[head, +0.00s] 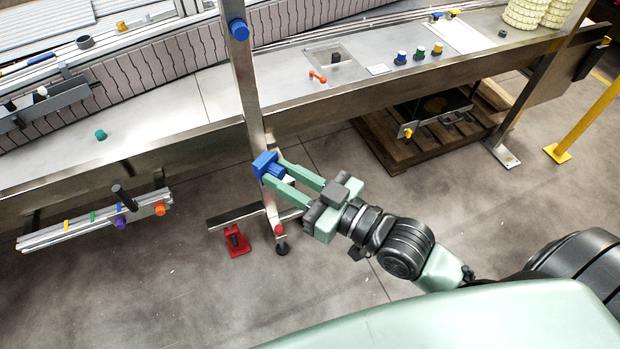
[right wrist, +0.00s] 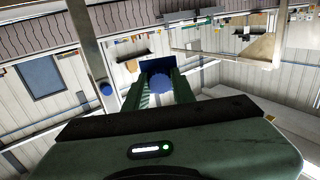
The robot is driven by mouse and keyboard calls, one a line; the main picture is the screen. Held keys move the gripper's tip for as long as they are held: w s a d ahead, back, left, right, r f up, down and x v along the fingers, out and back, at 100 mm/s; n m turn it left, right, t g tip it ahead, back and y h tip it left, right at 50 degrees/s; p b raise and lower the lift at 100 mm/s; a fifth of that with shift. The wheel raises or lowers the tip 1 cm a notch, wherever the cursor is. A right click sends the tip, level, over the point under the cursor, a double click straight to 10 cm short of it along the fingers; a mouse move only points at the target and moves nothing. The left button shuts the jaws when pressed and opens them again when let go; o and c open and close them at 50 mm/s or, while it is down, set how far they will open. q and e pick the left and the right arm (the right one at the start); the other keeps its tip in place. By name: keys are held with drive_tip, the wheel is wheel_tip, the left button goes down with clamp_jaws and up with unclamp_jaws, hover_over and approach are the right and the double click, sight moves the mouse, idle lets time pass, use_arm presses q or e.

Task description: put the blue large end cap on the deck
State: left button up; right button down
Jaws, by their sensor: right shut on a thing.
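The blue large end cap (head: 264,163) is in the jaws of my right gripper (head: 277,172), in front of the upright metal post. It has a squarish blue plate and a rounder blue part between the fingers. It also shows as a blue shape between the fingertips in the right wrist view (right wrist: 160,83). The deck (head: 225,93) is the flat grey metal surface of the conveyor frame, above and beyond the held cap in the head view. The cap is apart from the deck's top. My left gripper is not in view.
The upright post (head: 247,80) carries a round blue knob (head: 238,29). A teal cap (head: 101,134) and an orange-red part (head: 317,76) lie on the deck. Several coloured knobs (head: 419,53) stand farther right. Bare deck lies either side of the post.

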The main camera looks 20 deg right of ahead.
sight(262, 172)
drive_tip(key=a+n+g+y, duration=0.1)
drive_tip(key=w+a+r+n+g+y, duration=0.1)
drive_tip(key=a, duration=0.1)
drive_tip(key=w+a+n+g+y, duration=0.1)
drive_tip(key=y, duration=0.1)
drive_tip(key=shift+w+a+r, duration=0.15)
drive_tip(key=shift+a+r, duration=0.05)
drive_tip(key=a+n+g, duration=0.1)
drive_tip(key=w+a+n+g+y, duration=0.1)
drive_tip(key=a+r+g+y, duration=0.1)
drive_tip(key=shift+w+a+n+g, duration=0.25)
drive_tip(key=shift+n+g, duration=0.15)
